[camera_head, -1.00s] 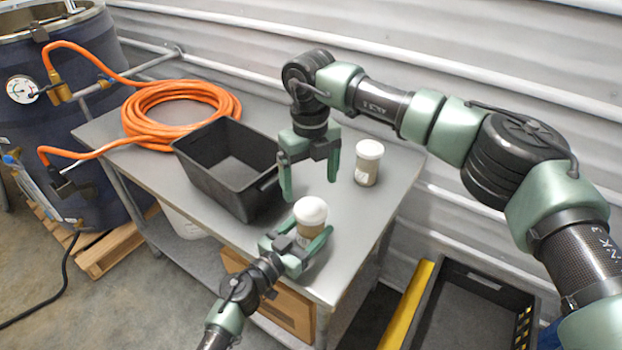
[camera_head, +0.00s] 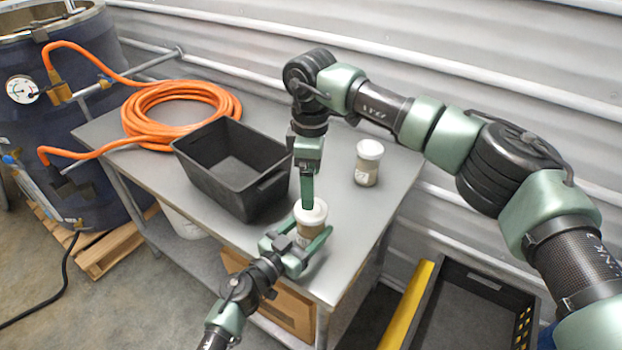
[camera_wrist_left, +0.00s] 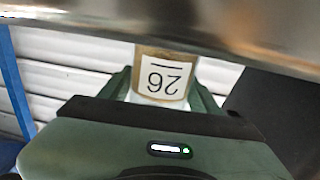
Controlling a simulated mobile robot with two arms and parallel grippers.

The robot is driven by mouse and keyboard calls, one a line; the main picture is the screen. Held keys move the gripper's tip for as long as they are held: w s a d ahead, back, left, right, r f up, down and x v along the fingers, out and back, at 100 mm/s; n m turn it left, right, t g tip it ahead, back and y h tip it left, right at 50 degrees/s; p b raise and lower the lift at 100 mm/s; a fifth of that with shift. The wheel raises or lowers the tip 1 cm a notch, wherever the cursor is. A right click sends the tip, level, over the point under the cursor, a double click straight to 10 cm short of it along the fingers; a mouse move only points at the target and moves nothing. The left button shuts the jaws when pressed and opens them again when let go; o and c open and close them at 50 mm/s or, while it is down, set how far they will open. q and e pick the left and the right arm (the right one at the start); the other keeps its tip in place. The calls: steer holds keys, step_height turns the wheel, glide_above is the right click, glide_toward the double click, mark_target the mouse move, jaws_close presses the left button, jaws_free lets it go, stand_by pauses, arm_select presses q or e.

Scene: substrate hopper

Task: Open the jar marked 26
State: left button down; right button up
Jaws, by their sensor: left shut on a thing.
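The jar marked 26 (camera_wrist_left: 165,80) shows its label upside down in the left wrist view. In the head view the same jar (camera_head: 305,232) has a white lid (camera_head: 312,212) on it and stands near the table's front edge. My left gripper (camera_head: 309,229) is shut on the jar's body from the front, a finger on each side. My right gripper (camera_head: 307,204) points down at the lid from above. Its fingers are seen edge-on, one hiding the other, with the near tip in front of the lid's left part. I cannot tell whether it grips the lid.
A second white-lidded jar (camera_head: 367,165) stands behind on the grey table (camera_head: 215,226). An empty black bin (camera_head: 186,160) is to the left. A coiled orange hose (camera_head: 140,127) lies at the table's back left. A dark crate (camera_head: 455,310) is at lower right.

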mark_target(317, 216)
steer(key=shift+f+m, duration=0.3)
steer(key=shift+m, duration=0.1)
step_height(317, 216, down, 7)
steer(key=shift+f, duration=0.2)
